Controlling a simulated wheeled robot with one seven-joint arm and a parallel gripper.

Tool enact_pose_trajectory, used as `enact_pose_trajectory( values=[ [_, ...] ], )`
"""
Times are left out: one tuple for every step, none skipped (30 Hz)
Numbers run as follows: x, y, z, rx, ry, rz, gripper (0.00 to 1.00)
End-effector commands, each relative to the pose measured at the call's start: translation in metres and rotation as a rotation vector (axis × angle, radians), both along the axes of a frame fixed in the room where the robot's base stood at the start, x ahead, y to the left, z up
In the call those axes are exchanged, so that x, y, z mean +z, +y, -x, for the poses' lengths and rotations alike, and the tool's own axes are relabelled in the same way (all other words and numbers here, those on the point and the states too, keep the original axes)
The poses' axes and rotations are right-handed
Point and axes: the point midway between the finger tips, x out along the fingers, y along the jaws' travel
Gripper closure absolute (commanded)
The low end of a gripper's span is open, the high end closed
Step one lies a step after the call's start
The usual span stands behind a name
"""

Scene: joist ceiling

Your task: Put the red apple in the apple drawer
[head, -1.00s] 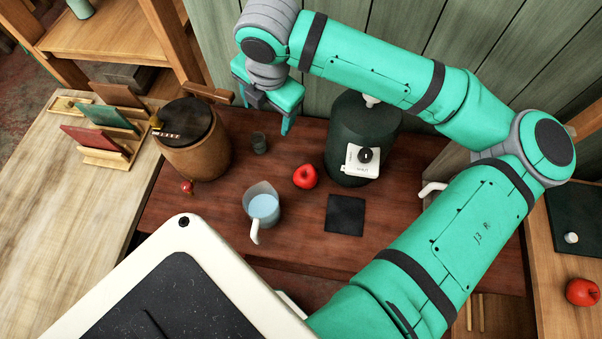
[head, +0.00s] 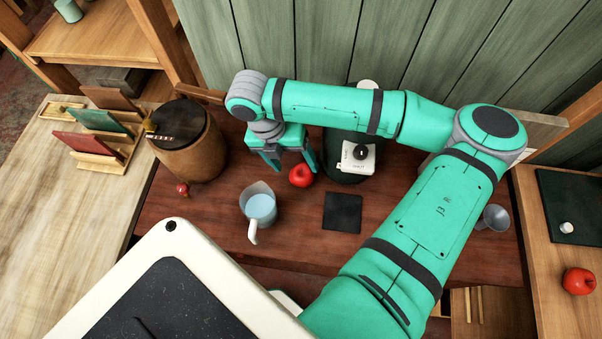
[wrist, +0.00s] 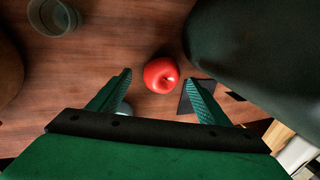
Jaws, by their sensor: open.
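A red apple (head: 301,176) sits on the dark red-brown table (head: 215,215), between a pitcher and a dark green canister. My gripper (head: 292,165) is open and empty, pointing down just behind the apple in the head view. In the wrist view, the apple (wrist: 161,75) shows between and slightly beyond the two fingertips (wrist: 159,78), with no clear contact. A second red apple (head: 578,281) lies on a wooden surface at far right. I cannot make out a drawer marked for apples.
The dark green canister (head: 343,178) with a white label stands close right of the apple. A pitcher (head: 260,207) with pale blue contents is in front left. A dark square mat (head: 343,212) lies at right. A wooden barrel (head: 190,150) stands left; a glass (wrist: 54,16) shows in the wrist view.

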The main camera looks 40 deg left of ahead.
Motion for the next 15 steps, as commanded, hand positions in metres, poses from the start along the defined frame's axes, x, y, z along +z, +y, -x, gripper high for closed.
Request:
enact_pose_trajectory(
  values=[
    [-0.007, -0.004, 0.000, -0.002, 0.000, 0.003, 0.29],
    [-0.011, -0.006, -0.001, -0.001, 0.000, 0.002, 0.29],
    [-0.017, -0.008, 0.000, -0.002, 0.001, 0.002, 0.29],
    [-0.020, -0.009, -0.001, -0.002, 0.000, 0.003, 0.29],
    [-0.024, -0.010, -0.002, -0.001, 0.000, 0.001, 0.29],
    [-0.028, -0.011, -0.002, -0.001, 0.000, 0.001, 0.29],
    [-0.031, -0.011, -0.003, -0.001, 0.000, 0.001, 0.29],
    [-0.033, -0.012, -0.003, -0.001, 0.001, 0.000, 0.29],
    [-0.035, -0.012, -0.003, -0.001, 0.000, 0.000, 0.29],
    [-0.036, -0.012, -0.004, -0.001, -0.001, -0.001, 0.29],
    [-0.037, -0.012, -0.004, -0.001, -0.001, -0.001, 0.29],
    [-0.037, -0.012, -0.004, -0.001, -0.001, -0.001, 0.29],
    [-0.037, -0.012, -0.004, -0.001, -0.001, -0.001, 0.29],
    [-0.037, -0.012, -0.004, -0.001, -0.001, -0.001, 0.29],
    [-0.037, -0.012, -0.004, -0.001, -0.001, -0.001, 0.29]
  ],
)
